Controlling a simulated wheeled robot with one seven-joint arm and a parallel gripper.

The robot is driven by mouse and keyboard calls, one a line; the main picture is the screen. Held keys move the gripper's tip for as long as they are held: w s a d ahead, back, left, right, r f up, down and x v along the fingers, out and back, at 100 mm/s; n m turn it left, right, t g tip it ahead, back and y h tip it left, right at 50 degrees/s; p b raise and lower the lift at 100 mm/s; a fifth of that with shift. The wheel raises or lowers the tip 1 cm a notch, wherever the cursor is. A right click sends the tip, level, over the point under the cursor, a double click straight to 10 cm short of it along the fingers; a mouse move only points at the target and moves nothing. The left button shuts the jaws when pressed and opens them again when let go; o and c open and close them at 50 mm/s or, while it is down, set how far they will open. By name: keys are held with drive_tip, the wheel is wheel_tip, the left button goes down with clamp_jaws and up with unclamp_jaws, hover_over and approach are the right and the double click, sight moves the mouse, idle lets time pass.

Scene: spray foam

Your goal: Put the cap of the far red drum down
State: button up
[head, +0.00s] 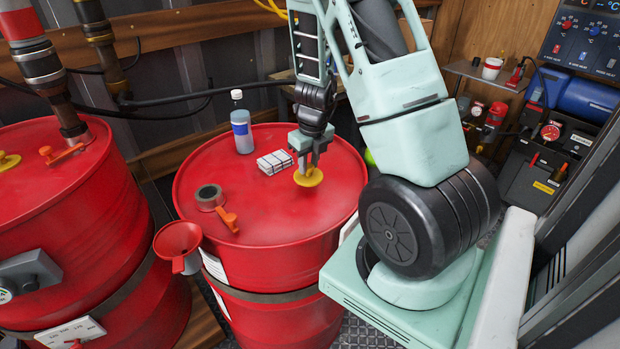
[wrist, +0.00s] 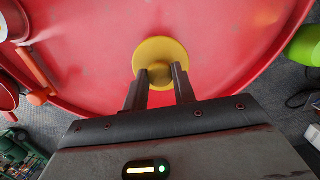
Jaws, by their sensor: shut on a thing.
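A yellow round cap (head: 309,178) is between the fingers of my gripper (head: 308,160), over the right part of the red drum top (head: 270,215) in the middle of the head view. In the wrist view the cap (wrist: 160,62) shows its round flange, with its knob between the two fingertips of my gripper (wrist: 160,80). My gripper is shut on the cap. The cap is at or just above the drum lid; I cannot tell whether it touches. Another yellow cap (head: 8,161) is on the left red drum (head: 70,190).
The front of the lid is clear.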

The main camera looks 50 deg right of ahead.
sight(309, 175)
drive_tip(key=shift+f+b, duration=0.5)
drive_tip(key=shift+f, duration=1.55)
drive_tip(key=shift+f, duration=0.1)
drive_tip(key=o, duration=0.9)
drive_tip(key=shift+o, duration=0.2)
